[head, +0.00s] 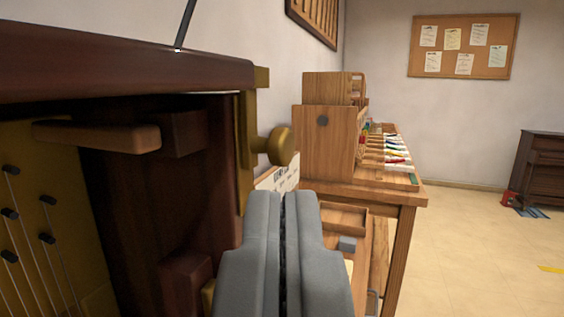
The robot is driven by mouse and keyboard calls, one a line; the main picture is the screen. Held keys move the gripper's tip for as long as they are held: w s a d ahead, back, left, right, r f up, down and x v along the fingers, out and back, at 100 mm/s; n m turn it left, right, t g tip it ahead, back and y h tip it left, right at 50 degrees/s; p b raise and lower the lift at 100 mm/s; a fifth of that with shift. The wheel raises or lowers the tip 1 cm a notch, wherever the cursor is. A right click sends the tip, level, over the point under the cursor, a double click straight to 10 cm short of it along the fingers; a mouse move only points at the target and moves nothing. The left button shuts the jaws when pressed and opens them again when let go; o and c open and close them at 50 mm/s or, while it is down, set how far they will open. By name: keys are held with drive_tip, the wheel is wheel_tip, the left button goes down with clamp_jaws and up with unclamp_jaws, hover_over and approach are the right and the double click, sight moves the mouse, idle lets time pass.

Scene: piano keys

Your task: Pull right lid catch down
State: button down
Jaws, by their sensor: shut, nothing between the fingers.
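The right lid catch, a brass piece with a round knob (279,146), sits on the right end of the dark wooden piano case (180,62). A brass strip (244,140) runs vertically beside it. My gripper (284,196) is shut and empty, its grey fingers pointing forward. In the picture the fingertips lie just below the knob. I cannot tell whether they touch it. The piano's lower front is open at the left, showing strings and pins (10,213).
A wooden bench (408,198) with a cabinet (328,150) and a rack of coloured items stands behind, right of the piano. A small tray (346,216) lies lower down. Another dark piano (543,170) stands far right.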

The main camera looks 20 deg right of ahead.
sight(283, 162)
drive_tip(key=x, duration=0.9)
drive_tip(key=shift+w, duration=0.2)
drive_tip(key=shift+f, duration=1.6)
drive_tip(key=shift+s+f, duration=0.1)
